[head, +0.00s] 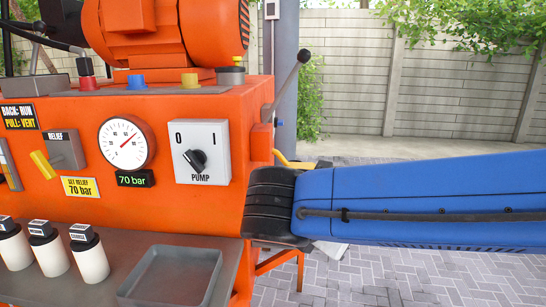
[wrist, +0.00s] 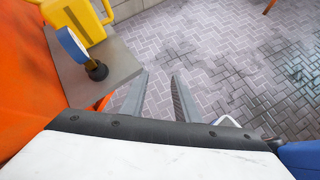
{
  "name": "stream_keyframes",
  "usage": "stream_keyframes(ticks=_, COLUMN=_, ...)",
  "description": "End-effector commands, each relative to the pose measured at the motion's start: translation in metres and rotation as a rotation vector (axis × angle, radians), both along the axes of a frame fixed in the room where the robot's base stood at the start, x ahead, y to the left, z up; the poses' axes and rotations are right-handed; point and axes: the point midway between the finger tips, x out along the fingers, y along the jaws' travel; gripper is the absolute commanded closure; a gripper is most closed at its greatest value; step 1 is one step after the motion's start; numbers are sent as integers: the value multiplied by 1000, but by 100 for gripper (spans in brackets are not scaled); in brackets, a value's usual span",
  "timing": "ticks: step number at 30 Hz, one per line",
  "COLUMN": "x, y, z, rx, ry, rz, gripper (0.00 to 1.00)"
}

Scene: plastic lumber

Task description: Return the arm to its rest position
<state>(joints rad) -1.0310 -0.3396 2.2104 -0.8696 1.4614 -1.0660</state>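My arm (head: 420,205) enters the head view from the right as a long blue link. It ends in a black ribbed joint beside the right end of the orange machine. My gripper is hidden behind the arm in the head view. In the wrist view my gripper (wrist: 160,76) has its two grey fingers apart, with only paving visible between them. It is open and empty, to the right of a grey shelf (wrist: 113,68).
The orange machine (head: 80,205) carries a gauge (head: 123,144), a pump switch (head: 197,160) and a lever (head: 289,84). A grey tray (head: 142,287) and several white bottles stand in front. A yellow container (wrist: 88,24) and a blue-rimmed object (wrist: 72,46) are on the shelf.

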Motion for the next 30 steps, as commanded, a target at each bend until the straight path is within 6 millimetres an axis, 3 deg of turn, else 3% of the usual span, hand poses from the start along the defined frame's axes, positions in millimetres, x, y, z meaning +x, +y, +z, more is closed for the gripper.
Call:
stream_keyframes(ticks=3, x=-4, y=-32, z=-15, rx=119, ry=3, rz=-138, gripper=71)
stream_keyframes(ticks=12, x=-25, y=-90, z=-52, rx=419, ry=-20, rz=-492, gripper=71)
stream_keyframes(ticks=21, x=-52, y=-129, z=-83, rx=716, ry=-86, rz=-869, gripper=71)
stream_keyframes(ticks=30, x=-78, y=-151, z=-106, rx=1010, ry=-193, rz=-1259, gripper=71)
